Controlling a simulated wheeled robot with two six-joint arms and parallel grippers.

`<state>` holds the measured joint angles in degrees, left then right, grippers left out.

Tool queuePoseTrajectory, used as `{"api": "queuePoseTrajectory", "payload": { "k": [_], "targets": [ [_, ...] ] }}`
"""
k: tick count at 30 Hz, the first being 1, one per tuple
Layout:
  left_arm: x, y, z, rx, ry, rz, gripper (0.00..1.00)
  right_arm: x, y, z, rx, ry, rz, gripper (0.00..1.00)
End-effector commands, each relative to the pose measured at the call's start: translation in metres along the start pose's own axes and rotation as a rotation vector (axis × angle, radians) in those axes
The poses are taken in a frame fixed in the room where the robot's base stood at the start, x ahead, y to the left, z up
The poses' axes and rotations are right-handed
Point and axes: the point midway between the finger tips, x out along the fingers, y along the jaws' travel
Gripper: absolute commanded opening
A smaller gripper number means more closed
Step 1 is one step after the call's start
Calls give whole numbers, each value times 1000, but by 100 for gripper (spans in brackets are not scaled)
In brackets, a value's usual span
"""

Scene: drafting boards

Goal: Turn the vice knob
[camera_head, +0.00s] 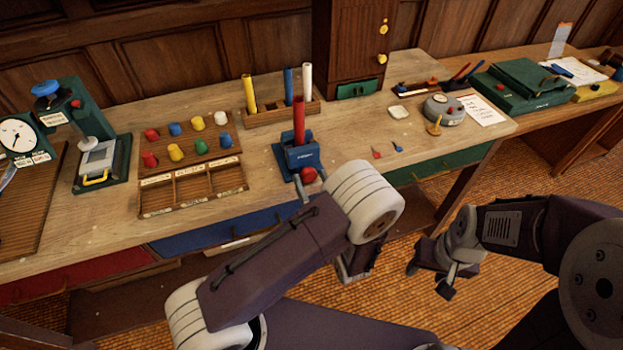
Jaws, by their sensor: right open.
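The blue vice (299,155) stands on the bench near its front edge, with a red tube (299,118) upright in it. Its red knob (309,174) faces the front. My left gripper (311,183) is at the knob, its grey fingers beside it. The arm's wrist hides part of the gripper, so I cannot tell whether the fingers press on the knob. My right gripper (429,279) is open and empty, over the floor in front of the bench, away from the vice.
A wooden tray (192,190) with coloured knobs lies left of the vice. A rack (282,112) with yellow, blue and white tubes stands behind it. A grey round device (444,110) and small pins lie to the right. A tall cabinet (350,45) stands at the back.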

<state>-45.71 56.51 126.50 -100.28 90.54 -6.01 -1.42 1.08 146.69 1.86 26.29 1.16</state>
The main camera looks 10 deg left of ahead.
Motion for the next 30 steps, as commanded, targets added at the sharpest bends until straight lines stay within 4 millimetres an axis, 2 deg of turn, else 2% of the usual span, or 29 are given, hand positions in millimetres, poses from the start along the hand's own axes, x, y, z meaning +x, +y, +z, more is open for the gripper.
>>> {"api": "queuePoseTrajectory", "payload": {
  "k": [1,5,6,8,12,15,25,26,27,30],
  "targets": [
    [0,0,0,0,0,0,42,0,0,0,0,0,0,51],
    [0,0,0,0,0,1,6,0,0,0,0,0,0,51],
    [0,0,0,0,0,1,2,0,0,0,0,0,0,51],
    [0,0,1,14,1,1,2,-3,0,0,0,0,0,51],
    [0,1,6,183,2,1,2,-24,0,-3,0,0,0,51],
    [0,0,3,287,2,1,1,-30,-1,-3,0,0,0,51],
    [0,-1,0,326,0,1,2,-28,-1,-3,0,0,0,51],
    [0,-1,0,326,0,1,50,-28,-1,-3,0,0,0,51],
    [0,-1,0,325,0,1,62,-28,-1,-3,0,0,0,51],
    [0,-1,0,325,0,1,64,-28,0,-3,0,0,0,51]
  ]
}}
